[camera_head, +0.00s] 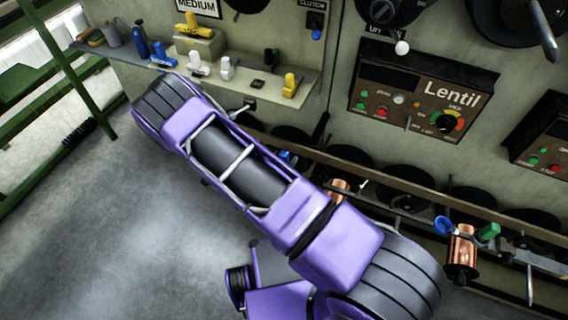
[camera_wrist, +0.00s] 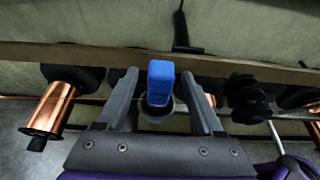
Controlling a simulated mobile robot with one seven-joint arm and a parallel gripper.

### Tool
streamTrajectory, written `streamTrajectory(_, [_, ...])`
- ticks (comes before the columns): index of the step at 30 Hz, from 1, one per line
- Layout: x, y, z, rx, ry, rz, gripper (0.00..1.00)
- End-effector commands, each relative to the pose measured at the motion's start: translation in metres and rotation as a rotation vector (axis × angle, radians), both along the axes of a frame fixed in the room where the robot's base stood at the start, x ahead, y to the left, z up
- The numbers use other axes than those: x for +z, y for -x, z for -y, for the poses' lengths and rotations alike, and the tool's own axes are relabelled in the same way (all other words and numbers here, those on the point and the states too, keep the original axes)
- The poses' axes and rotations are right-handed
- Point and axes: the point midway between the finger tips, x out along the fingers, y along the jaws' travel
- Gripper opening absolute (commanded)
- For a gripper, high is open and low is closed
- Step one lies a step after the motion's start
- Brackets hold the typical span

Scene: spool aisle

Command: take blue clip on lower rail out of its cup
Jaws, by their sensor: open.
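The blue clip (camera_wrist: 160,82) stands upright in the middle of the wrist view, its lower end in a dark round cup (camera_wrist: 157,114) on the lower rail. My gripper (camera_wrist: 159,74) is open, with one finger on each side of the clip. Gaps show between the fingers and the clip, so it is not gripped. In the head view a small blue piece (camera_head: 287,157) shows just past my purple arm; it may be this clip. My gripper is hidden behind the arm there.
A wooden rail (camera_wrist: 85,56) runs close beyond the fingertips. A copper spool (camera_wrist: 52,108) is on the left and a dark spool (camera_wrist: 248,98) on the right. In the head view, blue (camera_head: 443,225) and green (camera_head: 488,231) pieces sit further right. A shelf (camera_head: 225,90) holds several clips.

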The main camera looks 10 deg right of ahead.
Motion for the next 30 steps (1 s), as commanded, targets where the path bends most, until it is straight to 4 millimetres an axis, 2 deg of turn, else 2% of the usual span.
streamTrajectory(6, [-0.011,-0.023,0.017,-0.002,0.001,0.000,0.69])
streamTrajectory(15, [-0.012,-0.027,0.019,-0.001,0.000,0.000,0.67])
streamTrajectory(26, [-0.012,-0.026,0.019,-0.001,0.000,0.000,0.02])
streamTrajectory(30, [-0.012,-0.026,0.019,-0.001,0.000,0.000,0.00])
